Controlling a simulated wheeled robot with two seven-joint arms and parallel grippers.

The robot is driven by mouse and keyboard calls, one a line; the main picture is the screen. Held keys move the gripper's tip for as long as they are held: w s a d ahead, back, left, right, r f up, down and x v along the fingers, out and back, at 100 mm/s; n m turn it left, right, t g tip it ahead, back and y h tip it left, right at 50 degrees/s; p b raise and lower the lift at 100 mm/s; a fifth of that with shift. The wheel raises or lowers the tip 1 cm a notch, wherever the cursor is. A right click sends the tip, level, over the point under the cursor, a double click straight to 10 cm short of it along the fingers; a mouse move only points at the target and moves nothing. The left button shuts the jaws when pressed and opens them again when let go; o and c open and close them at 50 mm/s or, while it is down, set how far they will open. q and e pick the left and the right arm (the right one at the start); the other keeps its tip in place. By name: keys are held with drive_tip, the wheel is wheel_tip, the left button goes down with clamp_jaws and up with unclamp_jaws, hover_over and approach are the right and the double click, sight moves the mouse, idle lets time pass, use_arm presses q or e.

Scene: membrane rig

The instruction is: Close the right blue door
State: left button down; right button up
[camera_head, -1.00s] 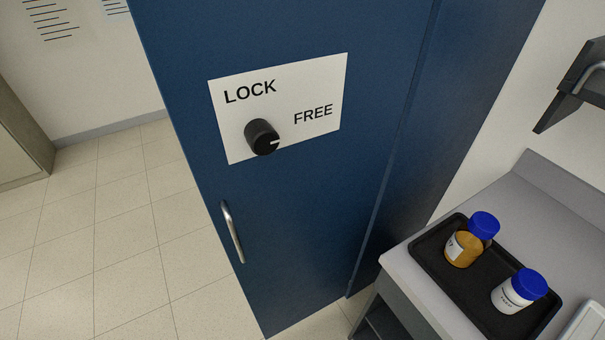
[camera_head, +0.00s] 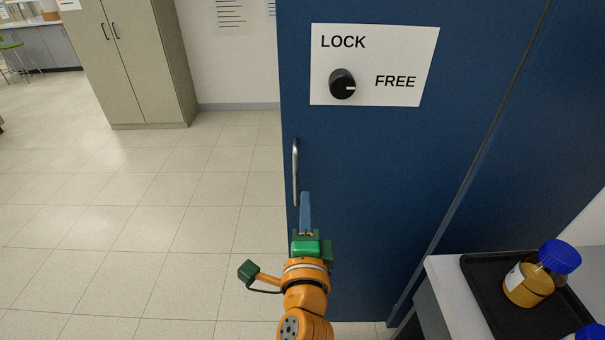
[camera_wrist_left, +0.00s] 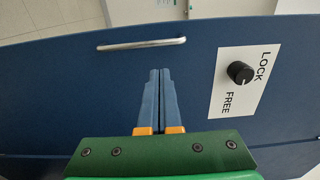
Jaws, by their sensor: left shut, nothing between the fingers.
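The blue door (camera_head: 380,190) stands in the right half of the head view, with open floor past its free left edge. Its silver handle (camera_head: 295,172) is upright near that edge and also shows in the left wrist view (camera_wrist_left: 141,44). My left gripper (camera_head: 305,195) is shut and empty, just below and right of the handle. In the wrist view its blue fingers (camera_wrist_left: 160,72) lie together in front of the door, apart from the handle. Whether they touch the door I cannot tell. My right gripper is out of view.
A white LOCK/FREE sign (camera_head: 405,60) with a black knob (camera_head: 342,84) is on the door. At lower right a counter (camera_head: 440,275) holds a black tray (camera_head: 482,290) with an amber, blue-capped jar (camera_head: 530,283). A beige cabinet (camera_head: 135,60) stands behind. The left floor is clear.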

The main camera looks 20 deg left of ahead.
sight(307, 158)
use_arm(q)
drive_tip(key=p+x, duration=0.2)
drive_tip(key=x, duration=0.9)
drive_tip(key=shift+w, duration=0.6)
